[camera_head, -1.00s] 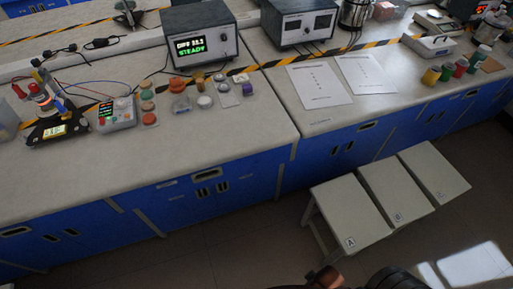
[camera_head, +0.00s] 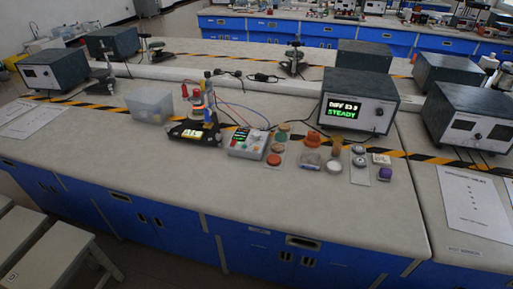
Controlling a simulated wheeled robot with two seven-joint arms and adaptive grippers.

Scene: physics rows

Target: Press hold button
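Neither of my grippers shows in the head view. A dark instrument box (camera_head: 355,101) stands on the lab bench, with a lit green display (camera_head: 344,107) that reads STEADY under a line too small to read surely, and a knob at its right. In front of it is a small grey panel (camera_head: 248,142) with a screen and several coloured buttons. Several round buttons or pads stand to its right: an orange one (camera_head: 274,160), a larger orange-red one (camera_head: 311,139), a white one (camera_head: 333,166) and a purple one (camera_head: 384,174). No hold label is readable.
A stand with a lit yellow display (camera_head: 193,134) and wires is left of the panel, beside a clear bin (camera_head: 149,105). Another dark instrument (camera_head: 468,119) and a paper sheet (camera_head: 474,205) are at right. The bench front (camera_head: 200,195) is clear. Stools (camera_head: 50,250) stand at lower left.

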